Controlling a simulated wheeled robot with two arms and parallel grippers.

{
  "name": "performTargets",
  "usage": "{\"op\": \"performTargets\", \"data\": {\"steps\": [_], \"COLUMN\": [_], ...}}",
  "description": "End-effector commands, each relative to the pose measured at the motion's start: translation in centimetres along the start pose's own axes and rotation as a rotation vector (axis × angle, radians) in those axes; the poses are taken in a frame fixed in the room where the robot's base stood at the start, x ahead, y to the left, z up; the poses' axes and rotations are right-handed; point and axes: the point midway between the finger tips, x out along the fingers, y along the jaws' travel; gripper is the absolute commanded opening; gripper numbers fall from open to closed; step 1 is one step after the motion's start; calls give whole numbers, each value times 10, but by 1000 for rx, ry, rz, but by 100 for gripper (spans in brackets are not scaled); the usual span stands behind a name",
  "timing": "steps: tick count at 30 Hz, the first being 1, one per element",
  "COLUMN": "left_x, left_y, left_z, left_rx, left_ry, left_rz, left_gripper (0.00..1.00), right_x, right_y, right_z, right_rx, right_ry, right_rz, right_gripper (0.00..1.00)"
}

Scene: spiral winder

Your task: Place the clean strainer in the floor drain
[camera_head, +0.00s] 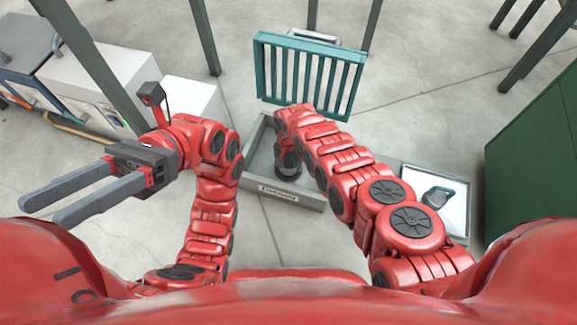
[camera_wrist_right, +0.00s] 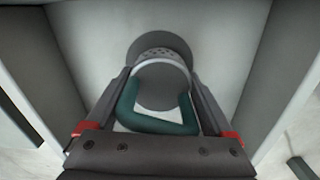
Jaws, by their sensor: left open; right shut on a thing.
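My right gripper (camera_head: 287,162) reaches down inside a grey open box set in the floor, the drain (camera_head: 255,188), with a small label on its near wall. In the right wrist view this gripper (camera_wrist_right: 160,78) is shut on a strainer (camera_wrist_right: 160,56) with a pale ring, a perforated side and a dark green handle (camera_wrist_right: 158,123) between the fingers. A dark round patch lies around its far end on the drain floor; I cannot tell whether the strainer is seated. My left gripper (camera_head: 42,213) is open and empty at the far left, away from the drain.
A green slatted grate (camera_head: 310,75) stands upright behind the drain. A white tray (camera_head: 455,192) at the right holds another object with a green handle (camera_head: 437,197). A green cabinet (camera_head: 535,160) stands at the right edge. Grey and white cabinets (camera_head: 95,85) stand at left.

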Motion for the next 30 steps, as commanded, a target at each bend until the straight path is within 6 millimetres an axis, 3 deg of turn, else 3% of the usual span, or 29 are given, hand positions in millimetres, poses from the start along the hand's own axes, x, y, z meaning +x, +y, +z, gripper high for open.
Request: {"op": "performTargets", "data": {"steps": [4, 10, 28, 29, 30], "left_x": [25, 37, 39, 39, 39], "left_y": [-18, -36, -43, -43, -43], "left_z": [-32, -58, -67, -67, -67], "left_rx": [-49, -95, -111, -111, -111], "left_ry": [227, 405, 464, 467, 465], "left_rz": [-132, -246, -285, -287, -286], "left_gripper": [50, 50, 50, 50, 50], "right_x": [12, 18, 20, 20, 20], "right_y": [1, 1, 1, 1, 1], "right_z": [1, 2, 1, 1, 1], "right_rx": [0, -1, 0, 0, 0], "right_ry": [-3, -4, -2, -2, -2], "right_rz": [2, 4, 2, 2, 2], "right_gripper": [27, 27, 27, 88, 96]}}
